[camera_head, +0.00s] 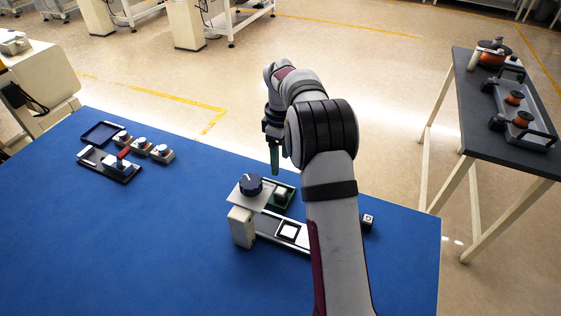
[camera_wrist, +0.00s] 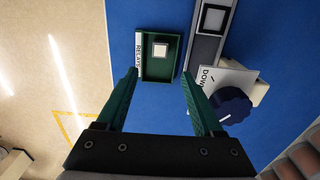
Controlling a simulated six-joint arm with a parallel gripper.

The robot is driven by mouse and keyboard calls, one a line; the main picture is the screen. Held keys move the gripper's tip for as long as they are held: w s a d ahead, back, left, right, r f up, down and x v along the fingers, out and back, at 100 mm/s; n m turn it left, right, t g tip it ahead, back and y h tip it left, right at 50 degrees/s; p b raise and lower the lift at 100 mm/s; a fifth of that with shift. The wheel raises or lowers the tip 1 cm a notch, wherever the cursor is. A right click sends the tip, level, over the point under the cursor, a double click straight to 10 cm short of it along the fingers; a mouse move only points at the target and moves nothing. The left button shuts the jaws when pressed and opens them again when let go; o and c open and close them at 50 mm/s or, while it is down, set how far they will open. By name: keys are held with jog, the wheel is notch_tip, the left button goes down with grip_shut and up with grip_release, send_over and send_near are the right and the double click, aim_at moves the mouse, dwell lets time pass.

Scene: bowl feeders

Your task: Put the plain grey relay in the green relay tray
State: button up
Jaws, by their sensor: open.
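The green relay tray (camera_wrist: 147,68) lies on the blue table, with a white label strip reading "RELAYS" along one side. A small block with a plain pale grey top (camera_wrist: 160,50), seemingly the grey relay, sits inside the tray. The tray also shows in the head view (camera_head: 291,190), partly behind the knob plate. My gripper (camera_wrist: 160,75) is open and empty, its green fingers spread above the tray, with the block beyond the fingertips. In the head view my gripper (camera_head: 274,172) hangs just above the tray.
A dark knob (camera_head: 250,184) on a white plate marked "DOW…" stands beside the tray. A grey track (camera_head: 266,223) with a white-framed square runs past it. A small dark block with a pale marked top (camera_head: 368,221) lies right of my arm. Fixtures (camera_head: 120,170) stand far left.

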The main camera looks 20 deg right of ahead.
jog(key=s+a+r+m, duration=0.3)
jog(key=s+a+r, duration=0.15)
jog(key=s, duration=0.25)
jog(key=s+a+r+m, duration=0.3)
jog(key=s+a+r, duration=0.15)
jog(key=s, duration=0.35)
jog(key=s+a+f+m+y, duration=0.1)
jog(key=s+m, duration=0.3)
jog(key=s, duration=0.6)
jog(key=s+a+f+m, duration=0.1)
jog(key=s+a+m, duration=0.3)
jog(key=s, duration=0.7)
jog(key=shift+a+m+y, duration=0.3)
jog(key=shift+a+y, duration=0.05)
jog(key=shift+y, duration=0.05)
